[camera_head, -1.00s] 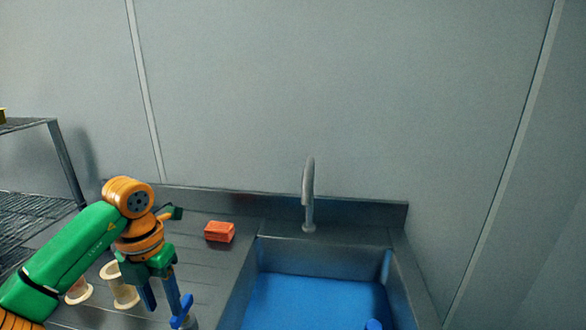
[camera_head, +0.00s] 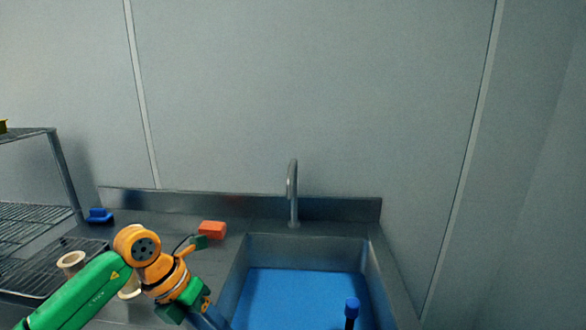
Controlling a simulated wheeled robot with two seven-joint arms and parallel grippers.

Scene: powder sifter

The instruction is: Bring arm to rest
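My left arm comes in from the lower left, green with orange joints. Its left gripper (camera_head: 212,316) points down at the bottom edge of the head view, left of the sink. Its blue and green fingers are cut off by the frame, so I cannot see whether they are apart or what is between them. No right arm is clearly in view. A blue-topped dark upright piece (camera_head: 351,307) shows at the bottom, in front of the sink floor; I cannot tell what it belongs to.
A steel counter holds a sink (camera_head: 290,290) with a blue floor and a tap (camera_head: 293,195) behind it. An orange block (camera_head: 212,230), a blue item (camera_head: 98,215) and a pale spool-like cup (camera_head: 72,262) stand left. My arm partly hides another pale item. A wire shelf (camera_head: 30,215) is far left.

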